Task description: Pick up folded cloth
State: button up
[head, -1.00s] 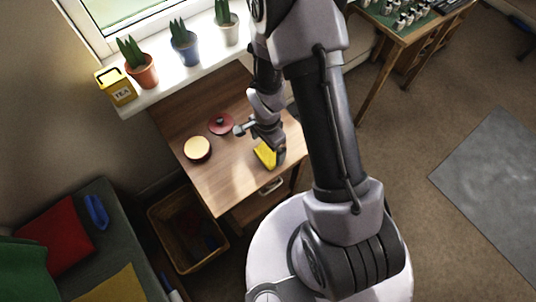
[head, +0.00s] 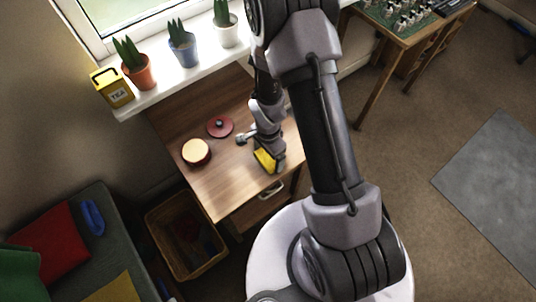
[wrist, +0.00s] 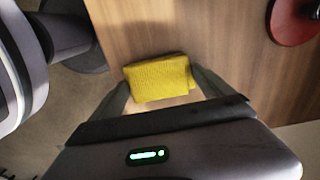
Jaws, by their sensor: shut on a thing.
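The folded cloth (wrist: 160,77) is yellow with a ribbed weave. In the wrist view it sits between the two fingers of my gripper (wrist: 160,82), one finger at each side. My gripper is shut on it. In the head view the cloth (head: 264,160) is at the front right part of the wooden desk (head: 215,185), partly hidden by my gripper (head: 268,158). I cannot tell whether the cloth touches the desk top or is just above it.
A round cream-topped red tin (head: 196,152) and a red lid (head: 220,127) with a knob stand on the desk. Potted plants (head: 183,48) and a yellow tea tin (head: 113,88) line the windowsill. A wicker basket (head: 160,232) is beside the desk. The desk's front left is clear.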

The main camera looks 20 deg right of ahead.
notch_tip(320, 180, up, 4)
jog(key=shift+f+p, duration=0.15)
jog(key=shift+p, duration=0.85)
jog(key=s+d+p, duration=0.2)
jog(key=s+d, duration=0.2)
jog(key=s, duration=0.3)
jog(key=s+d+r+p, duration=0.1)
jog(key=s+d, duration=0.3)
jog(key=s, duration=0.2)
jog(key=shift+s+d+p, duration=0.15)
jog(key=shift+s+p, duration=0.2)
jog(key=o, duration=0.8)
jog(key=c, duration=0.6)
